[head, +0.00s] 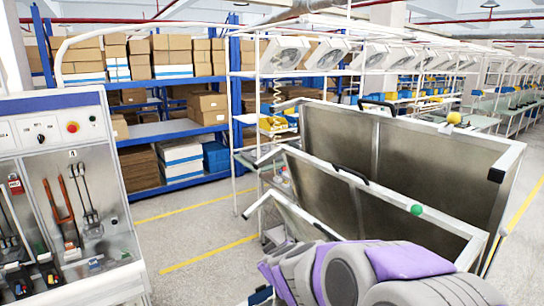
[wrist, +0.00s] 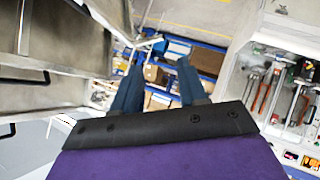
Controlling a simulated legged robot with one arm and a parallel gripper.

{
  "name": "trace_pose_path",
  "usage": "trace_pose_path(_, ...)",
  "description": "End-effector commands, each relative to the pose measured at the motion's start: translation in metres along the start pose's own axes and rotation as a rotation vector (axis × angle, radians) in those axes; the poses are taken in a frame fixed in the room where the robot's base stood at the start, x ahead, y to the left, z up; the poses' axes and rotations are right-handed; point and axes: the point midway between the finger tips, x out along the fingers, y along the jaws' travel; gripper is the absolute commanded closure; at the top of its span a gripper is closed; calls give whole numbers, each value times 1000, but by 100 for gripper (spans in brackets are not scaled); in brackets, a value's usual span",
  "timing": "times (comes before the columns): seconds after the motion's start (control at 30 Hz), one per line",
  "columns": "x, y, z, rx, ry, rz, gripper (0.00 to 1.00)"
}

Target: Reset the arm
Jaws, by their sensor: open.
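My arm (head: 370,275), purple and grey, is folded low at the bottom right of the head view. In the wrist view my gripper (wrist: 158,66) has its two dark blue fingers spread apart with nothing between them. The gripper's fingers cannot be made out clearly in the head view. The breaker test panel (head: 70,160) stands at the left of the head view, with a red button (head: 72,127), a black knob (head: 41,139) and hanging probe leads. It also shows at the right of the wrist view (wrist: 295,25), apart from the fingers.
Large metal panels (head: 400,165) with a yellow knob (head: 454,118) and a green knob (head: 416,210) stand close beside my arm. Blue shelves with cardboard boxes (head: 172,55) stand behind. Grey floor (head: 190,230) with yellow lines lies clear between panel and metal doors.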

Motion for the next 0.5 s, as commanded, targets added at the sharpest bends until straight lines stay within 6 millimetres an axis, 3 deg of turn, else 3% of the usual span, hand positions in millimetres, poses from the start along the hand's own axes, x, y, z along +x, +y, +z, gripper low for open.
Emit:
trace_pose_path(0.17,-22,-56,23,114,76,-213,58)
trace_pose_path(0.27,-45,-94,57,180,33,-357,58)
trace_pose_path(0.37,-69,-127,106,246,-77,-472,58)
trace_pose_path(0.5,-102,-165,190,337,-315,-555,58)
